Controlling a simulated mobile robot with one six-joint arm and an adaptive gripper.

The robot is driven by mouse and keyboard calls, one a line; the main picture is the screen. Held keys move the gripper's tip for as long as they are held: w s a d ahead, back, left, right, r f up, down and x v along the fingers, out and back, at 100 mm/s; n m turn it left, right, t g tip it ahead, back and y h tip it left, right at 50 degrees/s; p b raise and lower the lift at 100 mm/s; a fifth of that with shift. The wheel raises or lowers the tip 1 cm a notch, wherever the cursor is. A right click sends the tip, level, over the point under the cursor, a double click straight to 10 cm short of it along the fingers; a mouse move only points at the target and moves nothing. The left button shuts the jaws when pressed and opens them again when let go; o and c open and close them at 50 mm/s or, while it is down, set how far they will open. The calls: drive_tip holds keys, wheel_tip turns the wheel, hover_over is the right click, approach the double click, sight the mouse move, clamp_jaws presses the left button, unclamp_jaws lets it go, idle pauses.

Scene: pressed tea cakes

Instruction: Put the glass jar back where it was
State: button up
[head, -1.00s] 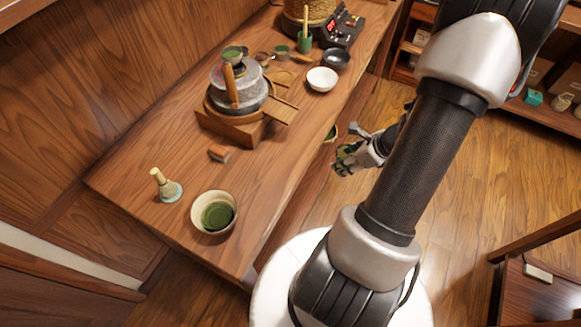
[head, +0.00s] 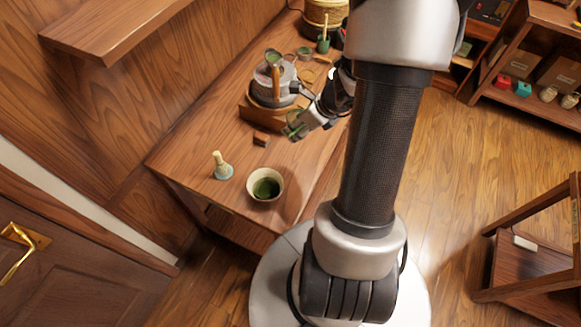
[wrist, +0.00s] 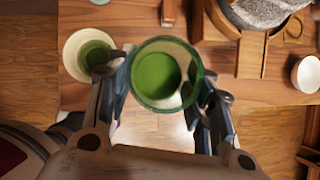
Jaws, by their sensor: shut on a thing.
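The glass jar (wrist: 157,80) is a round clear vessel with green contents, seen from above in the wrist view. My gripper (wrist: 165,97) is shut on it, with one finger on each side. In the head view the jar (head: 293,129) shows small and partly hidden at the tip of my gripper (head: 303,122). The gripper is by the table's front edge, to the right of a small brown block and in front of the stone mill. The jar appears held above the table; its exact height is hard to tell.
The wooden table (head: 193,160) holds a stone mill (head: 272,90), a brown block (head: 261,139), a whisk on a stand (head: 222,166) and a bowl of green tea (head: 265,185). A white bowl (wrist: 308,74) stands at right in the wrist view. Bare tabletop lies around the block.

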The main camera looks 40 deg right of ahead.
wheel_tip(320, 180, down, 19)
drive_tip(key=b, duration=0.9)
drive_tip(key=shift+d+f, duration=0.1)
drive_tip(key=shift+f, duration=0.1)
drive_tip(key=shift+f+b, duration=0.15)
drive_tip(key=shift+b, duration=0.25)
drive_tip(key=o, duration=1.2)
